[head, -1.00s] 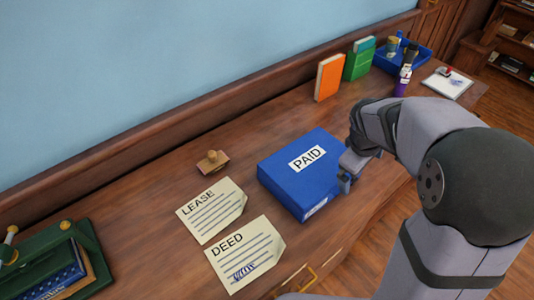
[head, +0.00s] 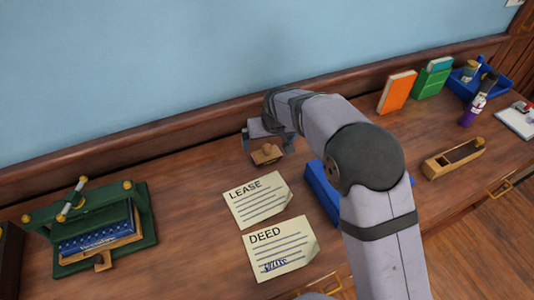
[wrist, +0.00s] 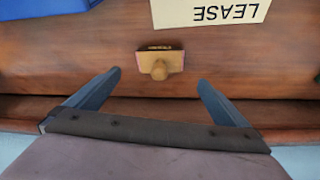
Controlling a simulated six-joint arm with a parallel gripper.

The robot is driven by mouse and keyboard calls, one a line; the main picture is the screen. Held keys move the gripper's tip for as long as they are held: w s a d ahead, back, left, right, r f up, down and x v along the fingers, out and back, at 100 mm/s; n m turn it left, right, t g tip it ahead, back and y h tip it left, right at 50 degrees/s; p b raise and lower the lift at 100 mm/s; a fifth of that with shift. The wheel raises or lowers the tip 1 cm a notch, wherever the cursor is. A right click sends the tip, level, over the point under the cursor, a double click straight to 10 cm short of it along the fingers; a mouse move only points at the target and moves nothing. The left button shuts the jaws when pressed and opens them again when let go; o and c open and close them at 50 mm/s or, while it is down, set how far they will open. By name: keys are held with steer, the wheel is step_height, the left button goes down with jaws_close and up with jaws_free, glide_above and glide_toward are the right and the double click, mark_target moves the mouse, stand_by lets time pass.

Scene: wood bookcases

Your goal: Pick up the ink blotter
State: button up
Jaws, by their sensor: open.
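My gripper (head: 267,143) is at the blotter, near the wall side of the desk. In the wrist view my gripper (wrist: 159,78) is open and empty, its two fingers spread wider than the blotter. No finger visibly touches it.
The LEASE paper (head: 257,199) and DEED paper (head: 280,249) lie in front. A blue box (head: 322,193) is partly hidden behind my arm. A green press (head: 145,238) stands left; a wooden plane-like tool (head: 453,159) lies right. Desk left of the blotter is clear.

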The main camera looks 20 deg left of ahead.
mark_target(267, 147)
steer(key=shift+p+x, duration=1.45)
steer(key=shift+x, duration=2.2)
steer(key=c, duration=1.2)
